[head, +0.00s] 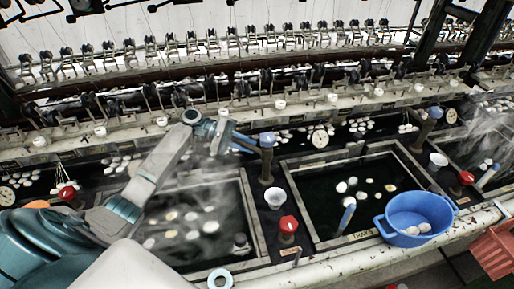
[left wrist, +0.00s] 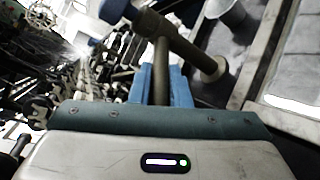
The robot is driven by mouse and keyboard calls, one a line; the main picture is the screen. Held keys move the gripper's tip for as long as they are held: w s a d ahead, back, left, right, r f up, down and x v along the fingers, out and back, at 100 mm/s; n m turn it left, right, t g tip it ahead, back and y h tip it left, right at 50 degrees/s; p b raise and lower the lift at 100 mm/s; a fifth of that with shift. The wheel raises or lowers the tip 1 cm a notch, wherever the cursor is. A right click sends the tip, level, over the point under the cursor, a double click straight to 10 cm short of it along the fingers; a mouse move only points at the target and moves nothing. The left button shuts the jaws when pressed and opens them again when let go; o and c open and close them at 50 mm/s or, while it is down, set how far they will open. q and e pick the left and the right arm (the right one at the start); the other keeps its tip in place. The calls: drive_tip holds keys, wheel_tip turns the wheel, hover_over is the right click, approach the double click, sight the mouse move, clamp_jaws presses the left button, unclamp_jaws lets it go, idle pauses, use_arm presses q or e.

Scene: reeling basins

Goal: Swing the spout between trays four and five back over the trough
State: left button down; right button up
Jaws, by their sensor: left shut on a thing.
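The spout (head: 267,158) is an upright dark post with a blue cap, standing between two dark water trays: the left tray (head: 250,225) and the right tray (head: 312,232). My left gripper (head: 243,143) is beside the post near its top, fingers pointing right. In the left wrist view its blue fingers (left wrist: 160,88) are shut around a dark tube of the spout (left wrist: 162,60), which joins a thicker tilted post. The trough (head: 345,135) is the long dark channel behind the trays, with pale cocoons in it. Where the spout's outlet points is unclear. My right gripper is out of view.
A white cup (head: 275,197) and a red knob (head: 288,226) stand in front of the spout. A blue basin (head: 405,215) sits on the right tray's front corner. Another spout (head: 428,125) stands further right. Steam blurs the left tray.

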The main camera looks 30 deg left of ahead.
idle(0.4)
use_arm(q)
drive_tip(key=c, duration=1.4)
unclamp_jaws()
drive_tip(key=shift+o, duration=0.2)
drive_tip(key=shift+d, duration=0.1)
